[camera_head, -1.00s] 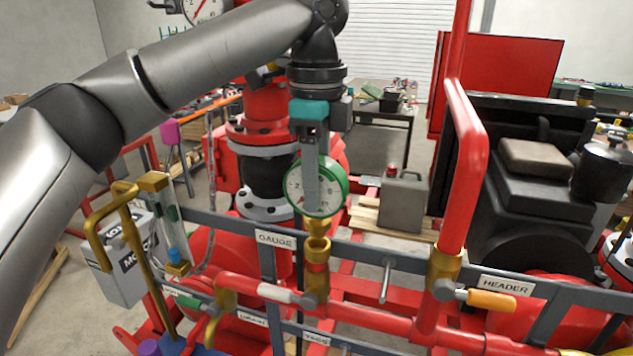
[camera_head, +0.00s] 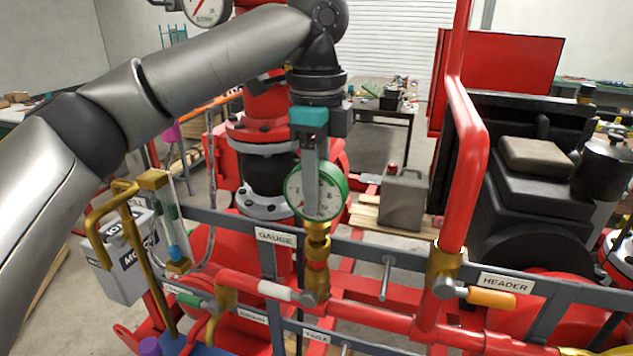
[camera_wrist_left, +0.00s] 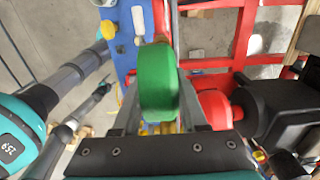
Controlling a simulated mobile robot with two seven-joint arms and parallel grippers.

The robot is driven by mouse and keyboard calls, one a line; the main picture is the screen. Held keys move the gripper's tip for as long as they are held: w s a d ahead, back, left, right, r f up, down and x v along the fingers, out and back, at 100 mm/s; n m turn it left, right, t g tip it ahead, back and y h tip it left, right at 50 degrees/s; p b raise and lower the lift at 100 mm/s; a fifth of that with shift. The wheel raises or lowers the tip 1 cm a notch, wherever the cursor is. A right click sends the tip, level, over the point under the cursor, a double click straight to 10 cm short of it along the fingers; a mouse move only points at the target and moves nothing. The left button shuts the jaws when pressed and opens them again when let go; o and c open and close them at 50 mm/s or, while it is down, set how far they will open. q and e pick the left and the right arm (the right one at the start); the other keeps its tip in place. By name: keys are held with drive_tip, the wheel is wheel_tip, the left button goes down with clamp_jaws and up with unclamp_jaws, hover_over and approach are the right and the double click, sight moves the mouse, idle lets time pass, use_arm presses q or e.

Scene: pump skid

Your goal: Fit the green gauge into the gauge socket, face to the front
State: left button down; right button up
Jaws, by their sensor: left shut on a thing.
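The green gauge (camera_head: 327,201) is upright, its white dial turned toward the head camera. My left gripper (camera_head: 312,165) comes down from above and is shut on it; one finger crosses the dial's upper left. In the left wrist view the gauge's green rim (camera_wrist_left: 157,82) sits between the two fingers (camera_wrist_left: 165,100). The brass gauge socket (camera_head: 317,262) stands right below the gauge on the red pipe, beside the GAUGE label (camera_head: 276,237). The gauge's brass stem (camera_head: 317,230) lines up with the socket and appears to meet it; how deep it sits I cannot tell. My right gripper is not in view.
A grey rail (camera_head: 365,252) with labels runs across the front. A thick red pipe (camera_head: 462,160) rises to the right. A brass bent pipe and sight glass (camera_head: 172,222) stand to the left. A grey can (camera_head: 402,200) stands behind.

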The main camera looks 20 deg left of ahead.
use_arm(q)
drive_tip(key=shift+f, duration=1.2)
drive_tip(key=shift+c, duration=1.8)
unclamp_jaws()
